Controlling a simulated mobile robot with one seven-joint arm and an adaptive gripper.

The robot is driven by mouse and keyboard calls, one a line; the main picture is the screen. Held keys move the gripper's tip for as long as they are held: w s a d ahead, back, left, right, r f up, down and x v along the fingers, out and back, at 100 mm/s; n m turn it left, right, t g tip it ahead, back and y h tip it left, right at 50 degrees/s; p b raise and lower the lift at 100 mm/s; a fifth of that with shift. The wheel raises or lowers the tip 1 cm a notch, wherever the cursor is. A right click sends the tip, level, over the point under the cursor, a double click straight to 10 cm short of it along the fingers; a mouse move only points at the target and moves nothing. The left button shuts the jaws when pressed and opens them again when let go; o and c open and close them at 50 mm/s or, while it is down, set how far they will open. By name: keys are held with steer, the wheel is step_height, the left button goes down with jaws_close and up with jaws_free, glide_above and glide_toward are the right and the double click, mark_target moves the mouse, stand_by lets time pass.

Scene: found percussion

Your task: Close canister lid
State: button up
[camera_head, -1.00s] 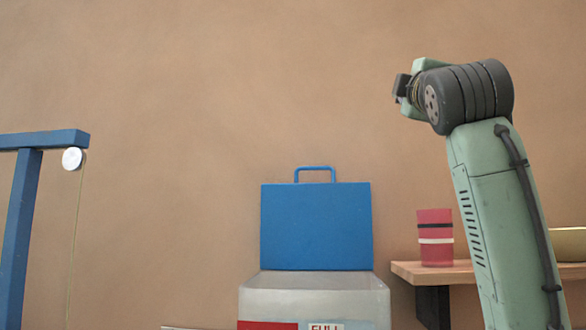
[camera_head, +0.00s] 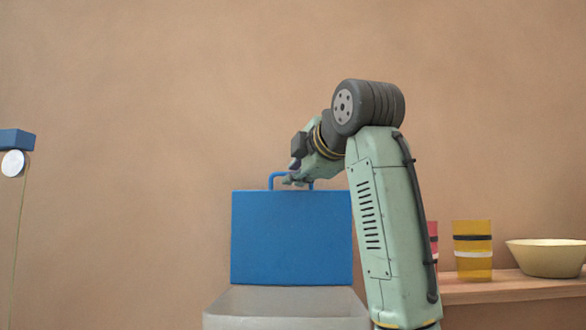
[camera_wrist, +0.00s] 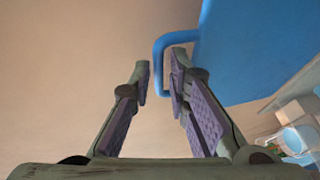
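The blue canister lid (camera_head: 291,238) stands upright above the translucent grey canister (camera_head: 285,306), its loop handle (camera_head: 278,176) on the top edge. My gripper (camera_head: 291,180) is at the handle, reaching in from the right. In the wrist view the lid (camera_wrist: 255,50) fills the upper right. There my gripper (camera_wrist: 159,78) is open, with a gap between its fingertips. The outer bar of the handle (camera_wrist: 158,55) appears in that gap, and the right fingertip overlaps the loop. I cannot tell whether either finger touches it. The canister's lower part is cut off by the frame.
A wooden shelf (camera_head: 500,290) at the right carries a yellow cup (camera_head: 472,248), a red cup (camera_head: 434,238) partly behind my arm, and a cream bowl (camera_head: 546,257). A blue frame (camera_head: 15,139) with a white pulley (camera_head: 14,163) stands far left. Space left of the lid is clear.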

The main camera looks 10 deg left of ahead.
steer(key=shift+x, duration=1.15)
steer(key=shift+c, duration=0.6)
jaws_close()
